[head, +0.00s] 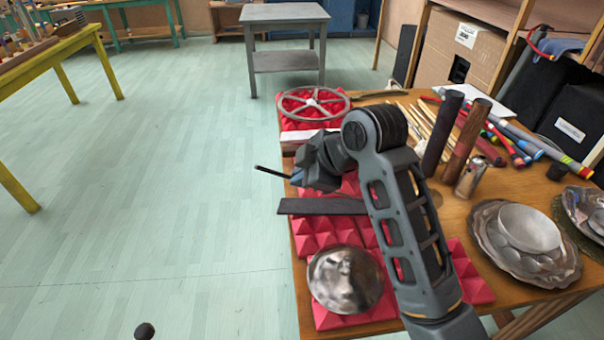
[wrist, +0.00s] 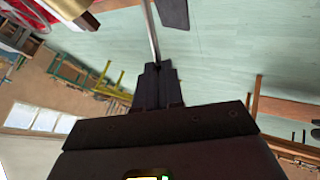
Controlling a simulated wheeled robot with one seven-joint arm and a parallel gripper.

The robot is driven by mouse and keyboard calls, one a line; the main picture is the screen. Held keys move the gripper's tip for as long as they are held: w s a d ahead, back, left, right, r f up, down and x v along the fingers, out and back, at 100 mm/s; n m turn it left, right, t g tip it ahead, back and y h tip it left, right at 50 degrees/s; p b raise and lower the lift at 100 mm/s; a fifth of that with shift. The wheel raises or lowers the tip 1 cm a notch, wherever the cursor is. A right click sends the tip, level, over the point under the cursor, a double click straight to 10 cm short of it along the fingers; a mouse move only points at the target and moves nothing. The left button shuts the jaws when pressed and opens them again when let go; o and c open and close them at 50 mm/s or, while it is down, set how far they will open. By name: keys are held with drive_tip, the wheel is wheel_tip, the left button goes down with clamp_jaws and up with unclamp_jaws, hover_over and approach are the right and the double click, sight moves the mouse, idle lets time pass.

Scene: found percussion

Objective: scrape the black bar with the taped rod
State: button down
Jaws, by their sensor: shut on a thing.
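The black bar (head: 322,206) is a flat dark strip lying across the red foam pyramids, its left end reaching past the table's left edge. My gripper (head: 299,178) is above and slightly behind the bar in the head view, shut on a thin rod (head: 271,172). The rod points left over the floor and looks apart from the bar. In the wrist view my gripper (wrist: 156,72) holds the rod (wrist: 152,35), which runs up out of the picture. A dark flat end (wrist: 173,12) beside it looks like the bar. The rod's tape is not clear.
Red foam (head: 312,238) covers the table's left side. A dented metal bowl (head: 345,279) sits in front of the bar, and a spoked wheel (head: 313,104) lies behind my gripper. Tubes (head: 467,135) and metal dishes (head: 525,240) fill the right. Left of the table is open floor.

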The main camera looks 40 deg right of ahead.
drive_tip(key=shift+f+b, duration=0.35)
drive_tip(key=shift+f, duration=0.35)
drive_tip(key=shift+w+a+p, duration=0.65)
drive_tip(key=shift+w+a, duration=1)
drive_tip(key=shift+a, duration=0.2)
drive_tip(key=s+d+p, duration=0.3)
drive_tip(key=s+d, duration=0.4)
drive_tip(key=w+a+p, duration=0.5)
drive_tip(key=w+a, duration=0.2)
idle(1.0)
